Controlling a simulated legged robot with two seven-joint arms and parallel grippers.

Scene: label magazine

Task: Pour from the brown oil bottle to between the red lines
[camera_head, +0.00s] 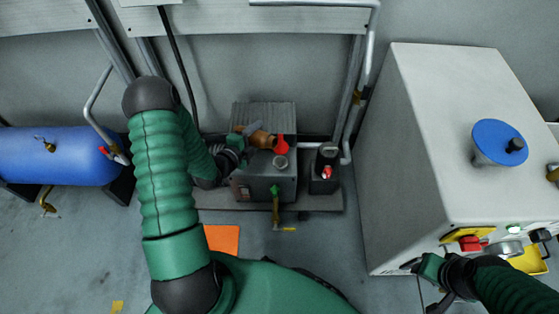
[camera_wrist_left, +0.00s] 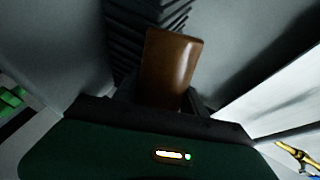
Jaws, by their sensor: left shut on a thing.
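The brown oil bottle (camera_head: 262,139) lies tipped nearly on its side above the grey machine (camera_head: 262,185), its free end toward the right. My left gripper (camera_head: 240,143) is shut on it from the left. In the left wrist view the brown bottle (camera_wrist_left: 172,65) stands out beyond the dark jaws. A red part (camera_head: 282,146) shows just right of the bottle, above a round pale fitting (camera_head: 280,162) on the machine's top. I cannot make out red lines or any oil flow. My right gripper (camera_head: 432,268) is beside the white cabinet; its jaw state is unclear.
A small black unit (camera_head: 325,172) with a red part stands right of the machine. A blue tank (camera_head: 60,155) is at the left. A large white cabinet (camera_head: 410,170) with a blue disc fills the right. Pipes run along the wall. An orange sheet (camera_head: 222,239) lies on the floor.

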